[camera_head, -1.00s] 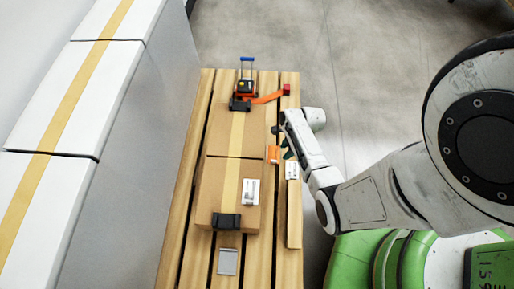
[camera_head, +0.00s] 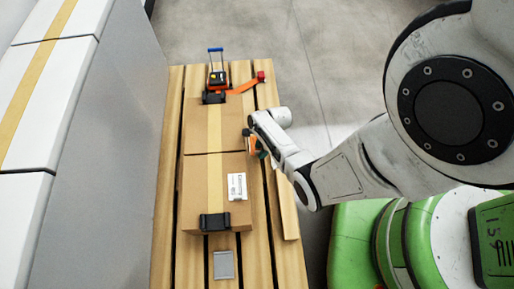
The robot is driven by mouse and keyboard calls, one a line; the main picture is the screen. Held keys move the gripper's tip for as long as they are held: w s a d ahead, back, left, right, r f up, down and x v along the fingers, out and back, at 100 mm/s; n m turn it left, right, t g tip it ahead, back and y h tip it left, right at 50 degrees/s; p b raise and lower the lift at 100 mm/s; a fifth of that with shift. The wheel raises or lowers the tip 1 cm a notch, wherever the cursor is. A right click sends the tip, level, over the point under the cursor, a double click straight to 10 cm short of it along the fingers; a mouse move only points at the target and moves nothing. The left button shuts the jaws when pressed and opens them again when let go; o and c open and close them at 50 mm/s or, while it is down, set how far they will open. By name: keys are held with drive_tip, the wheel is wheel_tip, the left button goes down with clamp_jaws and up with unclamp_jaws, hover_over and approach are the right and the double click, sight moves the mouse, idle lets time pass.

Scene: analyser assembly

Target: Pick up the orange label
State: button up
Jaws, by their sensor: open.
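The orange label (camera_head: 249,143) is a small orange patch at the right edge of the cardboard box, partly hidden by my gripper. My gripper (camera_head: 255,146) is at the end of the white arm, right at the label. Its fingers are small and dark and mostly hidden by the arm's last link. It is open. I cannot tell whether the label lies between the fingers or whether they touch it.
A taped cardboard box (camera_head: 198,182) lies on a slatted wooden pallet (camera_head: 169,170). On it are a white label (camera_head: 237,186) and a black block (camera_head: 214,222). A tape dispenser (camera_head: 216,84) stands at the far end. A grey plate (camera_head: 223,265) lies nearer. A tall grey cabinet (camera_head: 100,150) borders the left.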

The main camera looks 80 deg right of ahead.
drive_tip(key=shift+f, duration=0.25)
clamp_jaws()
idle(0.3)
